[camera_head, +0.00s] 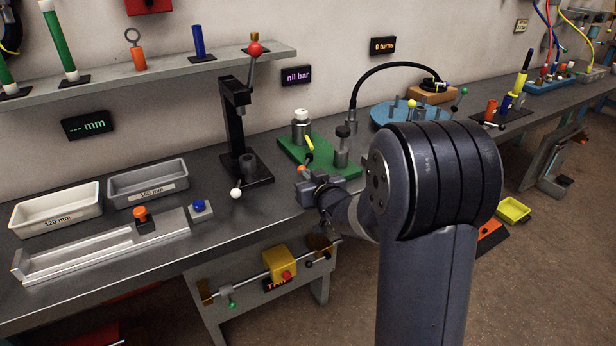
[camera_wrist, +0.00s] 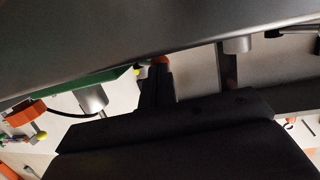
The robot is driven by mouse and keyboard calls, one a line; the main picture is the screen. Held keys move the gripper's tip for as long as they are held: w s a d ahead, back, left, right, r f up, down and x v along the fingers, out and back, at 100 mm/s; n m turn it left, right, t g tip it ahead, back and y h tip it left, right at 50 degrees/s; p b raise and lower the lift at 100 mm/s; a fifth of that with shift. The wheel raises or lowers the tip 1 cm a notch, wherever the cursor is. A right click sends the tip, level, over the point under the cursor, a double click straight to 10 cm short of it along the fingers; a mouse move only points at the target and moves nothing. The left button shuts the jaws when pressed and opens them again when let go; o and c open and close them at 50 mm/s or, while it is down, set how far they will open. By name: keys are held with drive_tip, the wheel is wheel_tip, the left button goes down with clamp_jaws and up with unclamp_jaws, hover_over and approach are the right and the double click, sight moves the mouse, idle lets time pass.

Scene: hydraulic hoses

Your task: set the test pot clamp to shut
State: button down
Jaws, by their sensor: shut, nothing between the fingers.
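The test pot stands on a green plate (camera_head: 290,150) on the bench, a steel cylinder (camera_head: 301,131) with a pale top. A second steel cylinder (camera_head: 341,150) with a dark cap stands to its right. A short black and yellow lever (camera_head: 309,152) with an orange ball (camera_head: 302,168) lies low at the front of the plate; I take it for the clamp handle. My gripper (camera_head: 306,186) is just in front of the orange ball. In the wrist view the closed black fingers (camera_wrist: 157,84) reach up to the orange ball (camera_wrist: 161,62); contact is unclear. The fingers hold nothing.
Left of the plate stands a black press (camera_head: 238,130) with a red-knobbed lever and a white ball (camera_head: 236,193) low in front. Behind to the right are a blue round table (camera_head: 385,113) and a black hose (camera_head: 395,65). My forearm hides part of the bench.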

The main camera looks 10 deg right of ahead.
drive_tip(key=shift+w+a+f+b, duration=0.15)
drive_tip(key=shift+a+b, duration=0.4)
drive_tip(key=shift+b, duration=0.3)
drive_tip(key=shift+w+a+b, duration=0.35)
drive_tip(key=shift+a+b, duration=0.45)
drive_tip(key=shift+w+a, duration=0.15)
drive_tip(key=shift+a, duration=0.05)
drive_tip(key=shift+a+r, duration=0.1)
drive_tip(key=shift+r, duration=0.15)
